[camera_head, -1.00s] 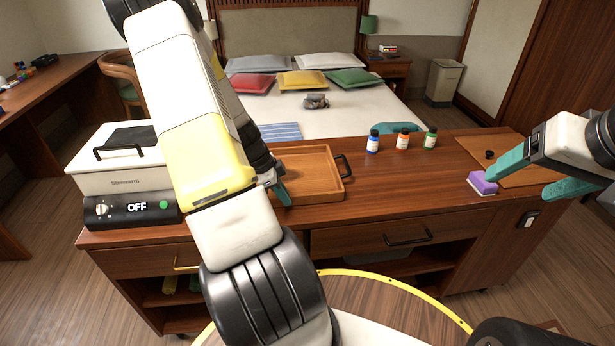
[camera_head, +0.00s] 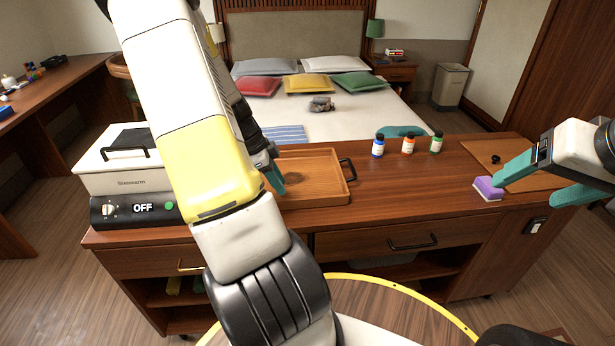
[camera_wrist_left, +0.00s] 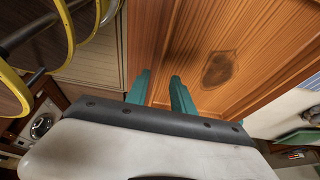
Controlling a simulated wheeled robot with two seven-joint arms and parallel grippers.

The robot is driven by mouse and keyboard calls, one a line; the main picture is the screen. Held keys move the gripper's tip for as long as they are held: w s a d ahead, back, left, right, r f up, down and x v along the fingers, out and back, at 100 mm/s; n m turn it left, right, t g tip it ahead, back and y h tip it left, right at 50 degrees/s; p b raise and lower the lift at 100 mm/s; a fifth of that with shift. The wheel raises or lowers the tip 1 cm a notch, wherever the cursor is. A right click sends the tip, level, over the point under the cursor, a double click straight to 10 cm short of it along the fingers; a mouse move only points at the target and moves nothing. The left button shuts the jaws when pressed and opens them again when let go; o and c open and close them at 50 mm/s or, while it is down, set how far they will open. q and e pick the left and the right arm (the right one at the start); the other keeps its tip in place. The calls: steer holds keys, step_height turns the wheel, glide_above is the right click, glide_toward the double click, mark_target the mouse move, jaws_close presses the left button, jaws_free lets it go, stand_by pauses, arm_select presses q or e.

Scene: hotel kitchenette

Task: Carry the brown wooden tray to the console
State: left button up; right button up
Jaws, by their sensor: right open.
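The brown wooden tray (camera_head: 335,195) lies on the console top. Its dark right handle (camera_head: 347,169) shows; its left end is hidden behind my left arm. My left gripper (camera_head: 274,179) is low at the tray's left part. In the left wrist view its two teal fingertips (camera_wrist_left: 160,85) stand apart, next to the wall of the tray (camera_wrist_left: 260,75). Whether they press on that wall is not clear. The wooden console (camera_head: 370,222) carries the tray. My right gripper (camera_head: 532,180) is open and empty, over the console's right end near a purple sponge (camera_head: 488,188).
A white food warmer (camera_head: 110,175) reading OFF stands left of the tray. Blue, orange and green-labelled bottles (camera_head: 408,145) stand right of it. A wooden board (camera_head: 515,168) lies at the right end. The console top between tray and sponge is clear. A bed (camera_head: 350,122) is behind.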

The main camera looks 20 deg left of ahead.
arm_select(q)
steer(key=s+d+r+n+y, duration=0.1)
steer(key=d+r+n, duration=0.1)
steer(key=d+r, duration=0.55)
steer(key=s+d+r+n+y, duration=0.1)
steer(key=s+d+r+n, duration=0.3)
steer(key=r, duration=0.7)
steer(key=s+d+r+n+t, duration=0.3)
steer(key=s+d+r+n, duration=0.2)
steer(key=d, duration=0.5)
step_height(320, 180, up, 2)
steer(key=s, duration=0.2)
steer(key=shift+s+d+r+t, duration=0.15)
steer(key=shift+s+d+t, duration=0.1)
steer(key=shift+s+t, duration=0.1)
